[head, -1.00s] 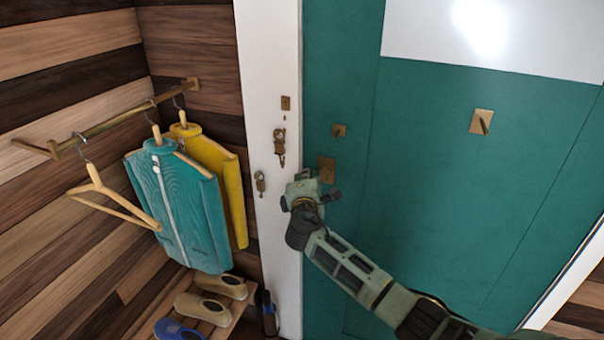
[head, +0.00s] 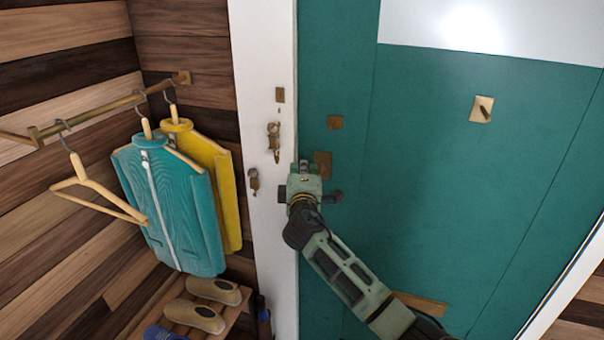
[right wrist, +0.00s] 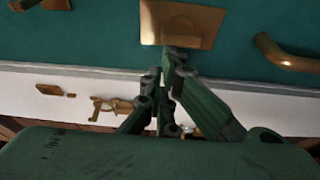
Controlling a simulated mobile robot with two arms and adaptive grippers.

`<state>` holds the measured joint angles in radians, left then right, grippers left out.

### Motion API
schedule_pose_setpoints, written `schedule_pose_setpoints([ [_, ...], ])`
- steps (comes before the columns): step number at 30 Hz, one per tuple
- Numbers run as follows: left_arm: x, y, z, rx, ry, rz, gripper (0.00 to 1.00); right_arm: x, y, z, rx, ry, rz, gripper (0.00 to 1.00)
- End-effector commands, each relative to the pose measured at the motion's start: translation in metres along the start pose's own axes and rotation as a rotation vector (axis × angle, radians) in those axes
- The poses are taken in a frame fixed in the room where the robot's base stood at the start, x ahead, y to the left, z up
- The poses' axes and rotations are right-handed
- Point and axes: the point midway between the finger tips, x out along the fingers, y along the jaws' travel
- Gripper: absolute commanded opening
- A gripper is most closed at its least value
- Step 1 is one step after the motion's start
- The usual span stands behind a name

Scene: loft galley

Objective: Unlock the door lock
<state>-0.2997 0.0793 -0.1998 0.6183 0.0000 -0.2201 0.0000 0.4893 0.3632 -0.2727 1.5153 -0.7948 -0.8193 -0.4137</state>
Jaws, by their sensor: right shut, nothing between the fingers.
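The teal door (head: 430,190) fills the right half of the head view beside a white frame. Near its left edge are a small brass plate (head: 335,122) and, below it, a larger brass plate (head: 322,163). I cannot tell a turn knob's position on either. My right gripper (head: 303,166) is shut and empty, in front of the larger plate's lower left in the head view. In the right wrist view its fingers (right wrist: 170,62) point at a brass plate (right wrist: 182,24); contact is unclear. A curved brass lever (right wrist: 285,55) is beside that plate. My left gripper is out of view.
The white frame (head: 264,60) carries a brass latch (head: 273,140) and another brass fitting (head: 254,181). A brass hook plate (head: 482,109) is higher on the door. Left are a rail with hangers, a teal jacket (head: 165,205), a yellow one, and shoes (head: 195,316) on a rack.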

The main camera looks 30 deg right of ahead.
Motion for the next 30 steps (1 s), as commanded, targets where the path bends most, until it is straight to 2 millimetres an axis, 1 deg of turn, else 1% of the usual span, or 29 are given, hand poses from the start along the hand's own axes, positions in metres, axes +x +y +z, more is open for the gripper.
schedule_pose_setpoints([
  [1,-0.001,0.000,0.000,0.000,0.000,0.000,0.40,0.001,-0.001,0.005,-0.003,-0.012,-0.004,0.00],
  [7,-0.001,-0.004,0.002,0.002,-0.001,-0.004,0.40,0.001,-0.001,0.006,-0.004,-0.014,-0.004,0.00],
  [11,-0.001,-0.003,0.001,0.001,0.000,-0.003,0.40,-0.007,-0.002,0.005,-0.004,-0.013,-0.004,0.00],
  [14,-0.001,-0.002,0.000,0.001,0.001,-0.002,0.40,-0.021,-0.002,0.005,-0.003,-0.011,-0.004,0.00],
  [24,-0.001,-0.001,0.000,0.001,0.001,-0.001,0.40,-0.091,-0.002,-0.002,-0.002,-0.001,-0.004,0.00],
  [27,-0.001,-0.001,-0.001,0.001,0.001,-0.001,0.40,-0.105,-0.001,-0.003,-0.003,-0.001,-0.003,0.00],
  [30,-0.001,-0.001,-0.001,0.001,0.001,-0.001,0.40,-0.115,-0.001,-0.003,-0.003,0.000,-0.002,0.00],
])
